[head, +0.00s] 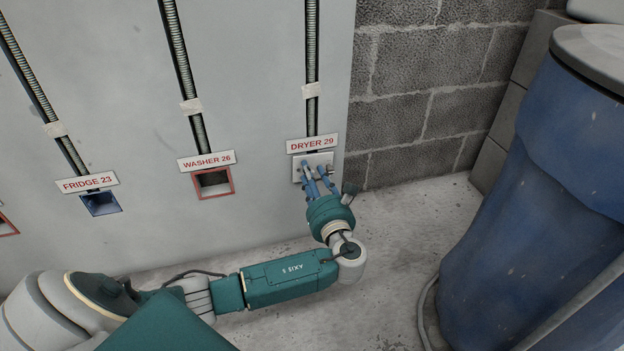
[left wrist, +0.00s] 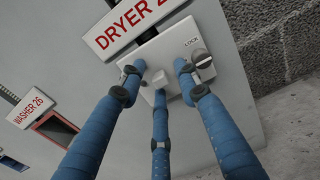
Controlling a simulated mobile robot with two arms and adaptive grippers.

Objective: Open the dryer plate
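The dryer plate (head: 322,157) is a pale square cover on the wall panel, under the DRYER 29 label (head: 312,144). My left gripper (head: 317,175) is in front of the plate. Its three blue fingers (left wrist: 158,74) are spread apart around the handle area; I cannot tell whether any fingertip touches. They hide part of the plate. My right gripper is not in view.
An open red-framed WASHER 26 box (head: 214,182) and a blue FRIDGE 23 box (head: 101,203) are to the left, with conduits above. A large blue barrel (head: 545,210) stands at the right. Bare floor (head: 420,225) lies between barrel and wall.

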